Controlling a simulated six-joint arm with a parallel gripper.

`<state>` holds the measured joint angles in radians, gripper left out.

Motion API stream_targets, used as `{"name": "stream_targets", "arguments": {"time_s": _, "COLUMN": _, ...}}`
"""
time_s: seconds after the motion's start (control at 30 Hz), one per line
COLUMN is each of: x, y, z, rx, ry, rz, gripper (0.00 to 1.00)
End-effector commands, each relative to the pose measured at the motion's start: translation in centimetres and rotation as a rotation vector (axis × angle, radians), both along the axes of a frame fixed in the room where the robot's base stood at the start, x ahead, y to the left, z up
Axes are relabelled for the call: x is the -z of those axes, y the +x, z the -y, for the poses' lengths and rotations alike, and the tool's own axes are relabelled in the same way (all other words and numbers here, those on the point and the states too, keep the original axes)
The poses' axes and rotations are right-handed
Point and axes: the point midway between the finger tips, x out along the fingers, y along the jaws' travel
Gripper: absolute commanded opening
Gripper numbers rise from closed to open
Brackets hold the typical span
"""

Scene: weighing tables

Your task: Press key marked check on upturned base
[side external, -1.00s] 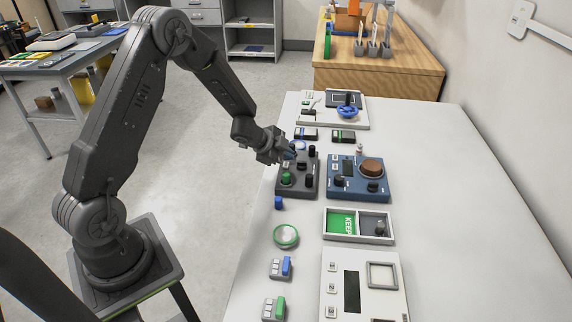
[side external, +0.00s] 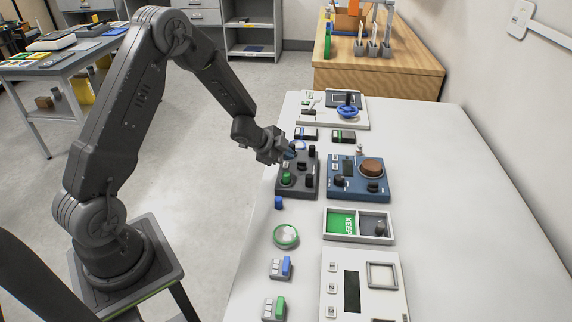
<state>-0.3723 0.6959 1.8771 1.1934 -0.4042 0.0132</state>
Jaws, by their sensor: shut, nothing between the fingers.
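A dark grey unit (side external: 296,192) lies on the white table with several black, peg-like parts standing up from its top, so it looks like the upturned base. A round green part (side external: 286,177) sits near its front left corner. My gripper (side external: 290,155) is shut and empty, low at the unit's far left part. Its fingertips cover some of that area, and I cannot tell whether they touch a key. No check mark can be read at this size.
A blue unit (side external: 345,193) with a brown round top stands close on the right. A tray marked KEEP (side external: 326,238), a green-rimmed dish (side external: 286,236) and a small blue block (side external: 278,203) lie nearer. The table's right side is clear.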

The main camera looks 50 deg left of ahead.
Motion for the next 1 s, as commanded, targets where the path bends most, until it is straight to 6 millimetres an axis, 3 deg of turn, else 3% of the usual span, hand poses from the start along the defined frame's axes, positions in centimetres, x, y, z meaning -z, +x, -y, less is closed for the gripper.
{"name": "stream_targets", "arguments": {"time_s": 1.0, "x": 0.96, "y": 0.00, "z": -0.01, "rx": 0.000, "ry": 0.000, "rz": 0.000, "gripper": 0.00}}
